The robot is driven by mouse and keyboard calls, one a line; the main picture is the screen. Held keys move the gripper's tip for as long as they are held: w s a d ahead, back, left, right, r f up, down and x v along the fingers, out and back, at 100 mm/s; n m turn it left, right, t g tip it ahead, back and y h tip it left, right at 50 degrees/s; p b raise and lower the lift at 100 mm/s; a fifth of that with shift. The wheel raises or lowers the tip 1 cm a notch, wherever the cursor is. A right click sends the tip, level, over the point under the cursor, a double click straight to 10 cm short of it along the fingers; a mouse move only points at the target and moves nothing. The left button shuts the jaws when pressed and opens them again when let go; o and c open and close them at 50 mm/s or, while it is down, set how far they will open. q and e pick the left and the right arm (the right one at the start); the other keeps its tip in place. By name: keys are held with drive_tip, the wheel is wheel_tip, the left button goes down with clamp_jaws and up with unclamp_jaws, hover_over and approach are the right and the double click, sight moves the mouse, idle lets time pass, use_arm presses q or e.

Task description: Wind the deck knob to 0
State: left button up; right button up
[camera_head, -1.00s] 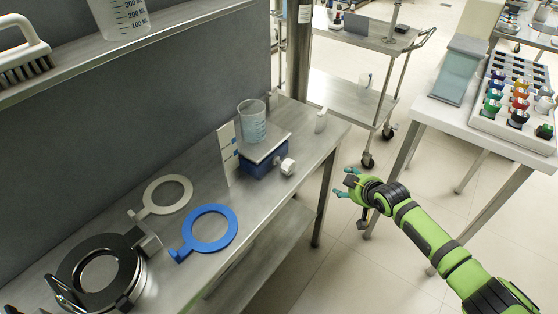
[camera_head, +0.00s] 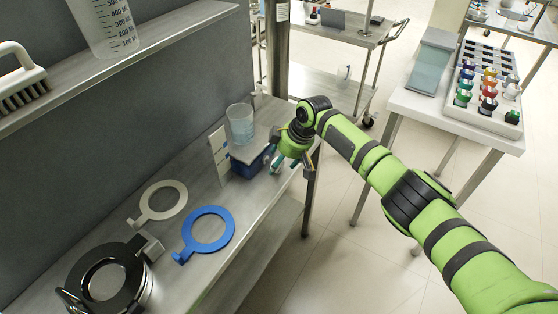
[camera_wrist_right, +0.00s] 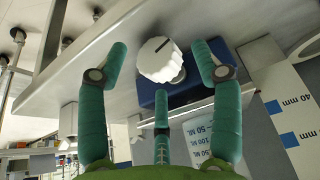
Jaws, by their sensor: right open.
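The deck knob (camera_wrist_right: 158,62) is white with a ribbed rim and a dark line on its face. It sits on the front of a small blue unit (camera_head: 250,161), which also shows in the right wrist view (camera_wrist_right: 180,92). In the head view my gripper hides the knob. My right gripper (camera_head: 289,166) is open in front of the unit. In the right wrist view its green fingers (camera_wrist_right: 160,50) are spread to either side of the knob, apart from it, with a third finger below. No 0 mark is readable. My left gripper is not in view.
A blue ring (camera_head: 233,228), a pale ring (camera_head: 183,200) and a black-rimmed round device (camera_head: 133,290) lie on the steel bench further left.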

drive_tip(key=shift+x, duration=0.75)
drive_tip(key=shift+c, duration=0.4)
drive_tip(key=c, duration=1.1)
drive_tip(key=shift+s+r+p, duration=0.1)
drive_tip(key=shift+r+p, duration=0.1)
drive_tip(key=shift+p, duration=0.25)
drive_tip(key=p, duration=0.2)
drive_tip(key=t+h+p, duration=0.1)
drive_tip(key=p, duration=0.1)
drive_tip(key=shift+s+a+r+n+t+h, duration=0.1)
drive_tip(key=shift+s+n+t+h, duration=0.1)
drive_tip(key=shift+n+t+h, duration=0.1)
drive_tip(key=shift+f+t+h+p, duration=0.25)
drive_tip(key=shift+t+h+p, duration=0.15)
drive_tip(key=shift+t+p, duration=0.35)
drive_tip(key=o, duration=1.2)
drive_tip(key=shift+w+f, duration=0.1)
